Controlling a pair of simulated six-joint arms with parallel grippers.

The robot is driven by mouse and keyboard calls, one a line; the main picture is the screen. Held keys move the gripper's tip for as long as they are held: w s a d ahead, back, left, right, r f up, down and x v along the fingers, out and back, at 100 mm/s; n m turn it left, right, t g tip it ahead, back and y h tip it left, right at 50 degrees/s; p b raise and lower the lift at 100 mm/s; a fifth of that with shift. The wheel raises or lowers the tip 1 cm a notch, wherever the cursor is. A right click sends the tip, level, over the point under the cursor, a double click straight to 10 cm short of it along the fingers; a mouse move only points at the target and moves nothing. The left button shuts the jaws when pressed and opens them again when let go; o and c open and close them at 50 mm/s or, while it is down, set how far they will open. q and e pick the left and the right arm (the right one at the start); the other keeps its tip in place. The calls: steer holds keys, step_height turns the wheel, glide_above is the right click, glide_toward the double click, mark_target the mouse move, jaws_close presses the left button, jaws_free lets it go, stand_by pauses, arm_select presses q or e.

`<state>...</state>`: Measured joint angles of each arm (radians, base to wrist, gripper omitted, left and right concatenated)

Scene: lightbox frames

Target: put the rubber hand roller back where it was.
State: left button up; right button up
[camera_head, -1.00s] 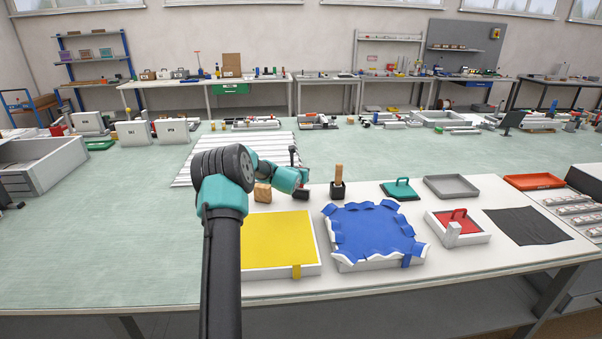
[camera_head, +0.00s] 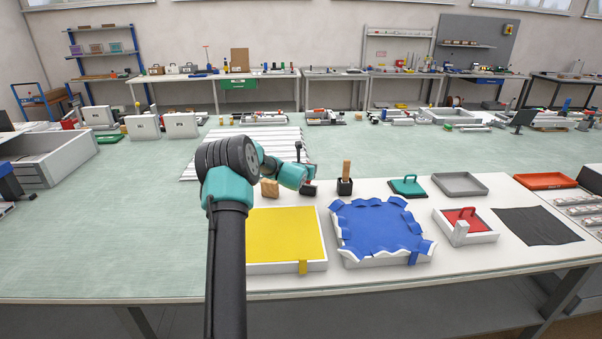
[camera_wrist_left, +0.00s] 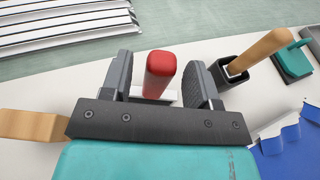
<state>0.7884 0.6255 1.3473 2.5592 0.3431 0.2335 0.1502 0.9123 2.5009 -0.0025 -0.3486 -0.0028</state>
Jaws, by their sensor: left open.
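My left gripper (camera_wrist_left: 160,85) is open above the white board, its two dark fingers on either side of a red upright handle (camera_wrist_left: 160,70). A gap shows beside the handle. What the handle joins to is mostly hidden behind the gripper, so I cannot tell whether it is the rubber hand roller. A wooden-handled tool stands in a black square holder (camera_head: 344,187) to the right; the holder also shows in the wrist view (camera_wrist_left: 229,75). My right gripper is out of view.
A wooden block (camera_head: 269,188) is left of the gripper. In front are a yellow panel (camera_head: 285,235) and a blue cloth-covered frame (camera_head: 380,228). A green-handled pad (camera_head: 408,187), grey tray (camera_head: 460,184) and red-handled pad in a white tray (camera_head: 466,222) are right. White slats (camera_head: 205,165) lie behind.

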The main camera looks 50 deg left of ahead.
arm_select(q)
steer(key=v, duration=1)
steer(key=shift+s+d+r, duration=0.15)
steer(key=shift+s+r, duration=0.05)
steer(key=shift+s, duration=0.1)
